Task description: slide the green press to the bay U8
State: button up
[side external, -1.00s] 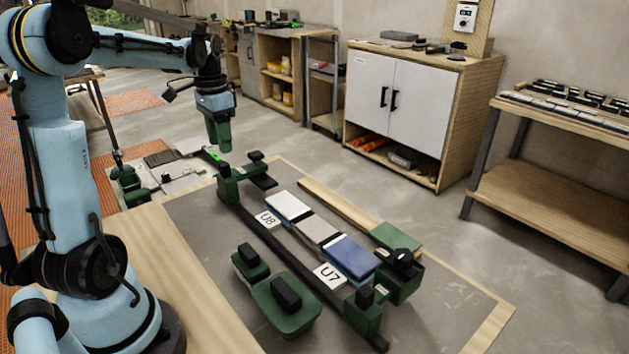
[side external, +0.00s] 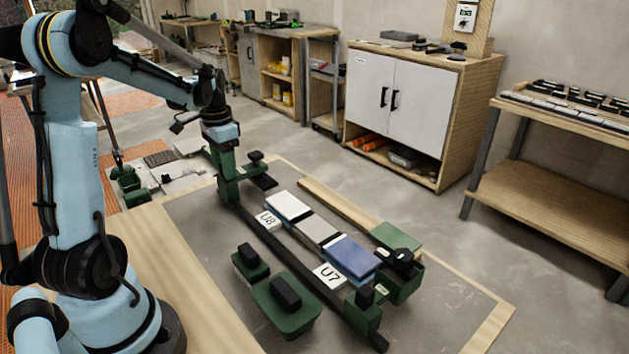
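A green press-like unit (side external: 257,168) with a dark knob and a black pad sits at the far end of the dark rail (side external: 270,243). A second green unit (side external: 397,284) with a black knob sits near the rail's near end, beside the blue tile; I cannot tell which is the task's press. The U8 label (side external: 268,221) lies beside the white tile (side external: 288,206), and the U7 label (side external: 329,276) beside the blue tile (side external: 350,257). My gripper (side external: 224,172), pointing down, overlaps the far unit's upright post. Its grip there cannot be made out.
A grey tile (side external: 317,230) lies between the white and blue tiles. Two green blocks with black handles, one smaller (side external: 249,268) and one larger (side external: 287,317), stand left of the rail. A wooden strip (side external: 340,207) runs behind the tiles. The board's near right area is clear.

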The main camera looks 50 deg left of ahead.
jog(key=c, duration=0.8)
jog(key=shift+o, duration=0.2)
jog(key=d, duration=1.3)
jog(key=o, duration=0.9)
jog(key=shift+c, duration=0.2)
notch_tip(320, 180, up, 7)
